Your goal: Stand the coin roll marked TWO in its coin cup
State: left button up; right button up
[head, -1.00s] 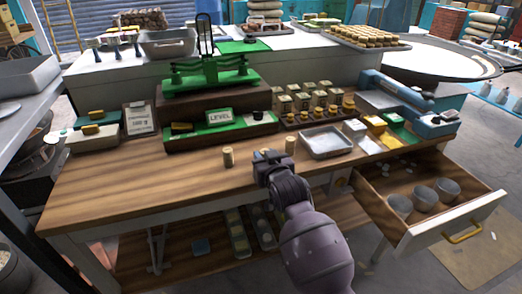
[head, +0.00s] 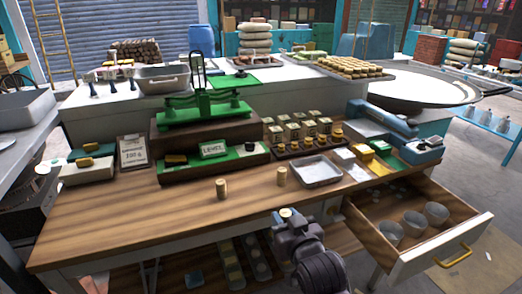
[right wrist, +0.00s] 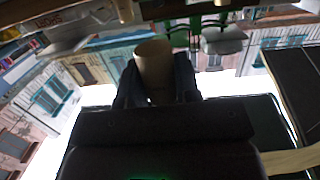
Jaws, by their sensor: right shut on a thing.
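My right gripper (head: 288,219) is shut on a tan coin roll (head: 286,213), held upright at the table's front edge. The right wrist view shows this roll (right wrist: 153,62) between the dark fingers. Two more coin rolls stand upright on the wooden table, one at left (head: 221,189) and one nearer the tray (head: 282,177). No marking on any roll is readable. Three grey coin cups, left (head: 390,232), middle (head: 414,223) and right (head: 436,213), stand in the open drawer to the right of my gripper. Their labels cannot be read. My left gripper is not in view.
The drawer (head: 452,242) juts out at the table's right front. A metal tray (head: 316,171), a green balance scale (head: 204,112) and a rack of small boxes stand farther back. The table's front left (head: 130,218) is clear.

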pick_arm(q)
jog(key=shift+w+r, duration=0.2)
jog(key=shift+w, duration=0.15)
pick_arm(e)
jog(key=s+d+m+h, duration=0.3)
jog(key=s+d, duration=0.4)
jog(key=d, duration=0.6)
jog(key=shift+d+f+t+h, duration=0.25)
jog(key=shift+d+t+h, duration=0.05)
jog(key=shift+h, duration=0.5)
